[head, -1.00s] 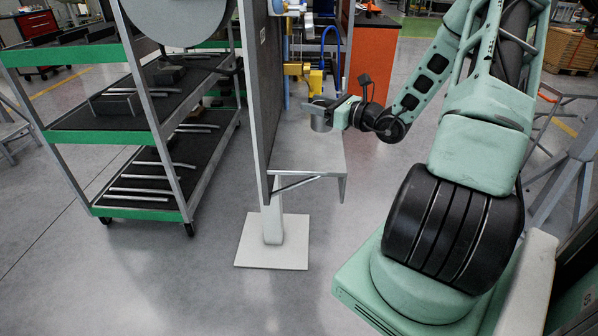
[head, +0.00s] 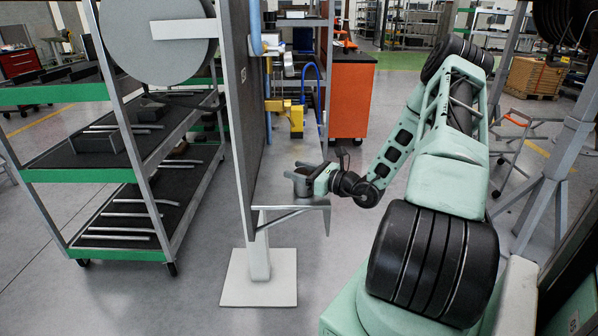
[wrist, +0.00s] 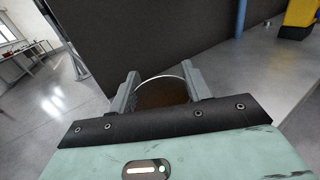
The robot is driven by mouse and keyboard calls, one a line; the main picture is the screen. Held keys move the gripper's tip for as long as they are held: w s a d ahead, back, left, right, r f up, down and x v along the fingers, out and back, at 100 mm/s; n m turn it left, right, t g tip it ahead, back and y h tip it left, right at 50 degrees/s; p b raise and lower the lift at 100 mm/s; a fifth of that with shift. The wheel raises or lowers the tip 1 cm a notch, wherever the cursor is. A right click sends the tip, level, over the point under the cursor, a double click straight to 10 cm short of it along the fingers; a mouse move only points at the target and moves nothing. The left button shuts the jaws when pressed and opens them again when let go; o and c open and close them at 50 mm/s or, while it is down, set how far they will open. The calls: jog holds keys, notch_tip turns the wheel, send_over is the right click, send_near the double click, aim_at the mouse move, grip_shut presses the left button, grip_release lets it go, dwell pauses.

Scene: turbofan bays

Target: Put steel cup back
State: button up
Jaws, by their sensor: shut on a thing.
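The steel cup (head: 303,184) is a small grey metal cup at the end of my arm in the head view. My gripper (head: 312,177) is shut on it and comes in from the right. In the wrist view the cup (wrist: 162,92) stands between the two fingers of my gripper (wrist: 160,88); its bright rim and brownish inside show. The cup is over the small grey shelf (head: 272,190) fixed to the dark panel. I cannot tell whether its base touches the shelf; its lower part is partly hidden.
The dark upright panel (head: 238,100) rises at the shelf's left side, and fills much of the wrist view. A green-edged trolley (head: 100,175) with metal bars stands left.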

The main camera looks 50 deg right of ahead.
jog(key=shift+f, duration=0.2)
jog(key=o, duration=1.1)
